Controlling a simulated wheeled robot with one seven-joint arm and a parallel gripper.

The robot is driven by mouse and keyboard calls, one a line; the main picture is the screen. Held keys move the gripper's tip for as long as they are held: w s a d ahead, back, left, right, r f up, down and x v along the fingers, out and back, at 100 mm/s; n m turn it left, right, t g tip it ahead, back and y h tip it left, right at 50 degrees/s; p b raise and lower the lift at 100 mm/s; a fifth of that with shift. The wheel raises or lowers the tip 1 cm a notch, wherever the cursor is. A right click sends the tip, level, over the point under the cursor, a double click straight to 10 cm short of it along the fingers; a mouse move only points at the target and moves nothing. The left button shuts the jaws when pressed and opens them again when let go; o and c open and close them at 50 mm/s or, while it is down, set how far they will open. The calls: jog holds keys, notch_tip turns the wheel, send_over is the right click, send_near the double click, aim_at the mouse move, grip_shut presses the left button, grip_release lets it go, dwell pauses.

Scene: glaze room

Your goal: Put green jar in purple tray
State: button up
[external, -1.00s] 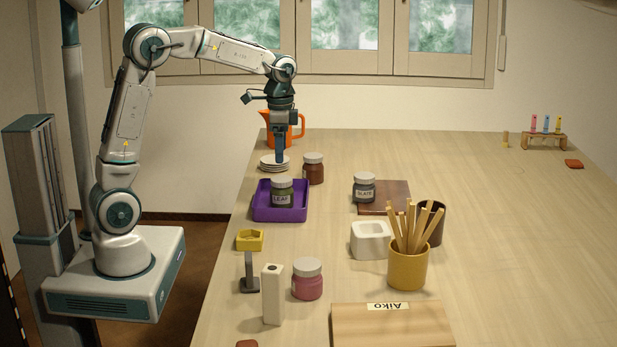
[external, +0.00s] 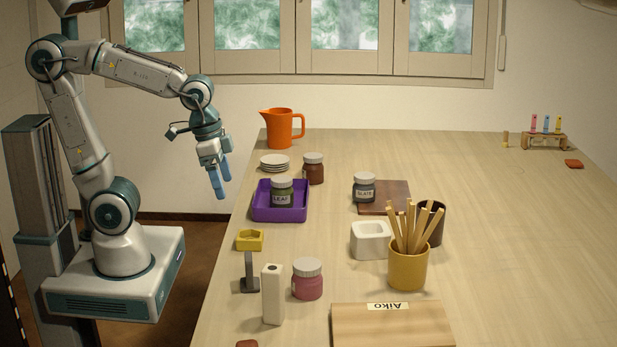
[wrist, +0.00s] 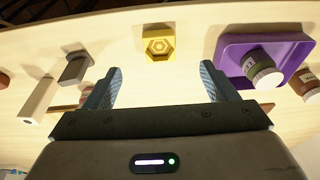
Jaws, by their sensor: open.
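The green jar (external: 282,193), with a grey-white lid and a LEAF label, stands upright inside the purple tray (external: 261,212) on the table's left side. In the wrist view the jar (wrist: 260,68) is at the right, within the tray (wrist: 232,50). My gripper (external: 220,184) is open and empty, off the left edge of the table and apart from the tray. Its two blue fingers also show in the wrist view (wrist: 160,85), with nothing between them.
A brown jar (external: 313,169), stacked plates (external: 275,163) and an orange jug (external: 281,129) stand behind. The table's right side is mostly clear.

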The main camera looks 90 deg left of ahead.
jog(key=s, duration=0.1)
jog(key=s+d+f, duration=0.1)
jog(key=s+d, duration=0.1)
jog(key=shift+s+d+f, duration=0.15)
jog(key=shift+d+f, duration=0.1)
jog(key=shift+f, duration=0.15)
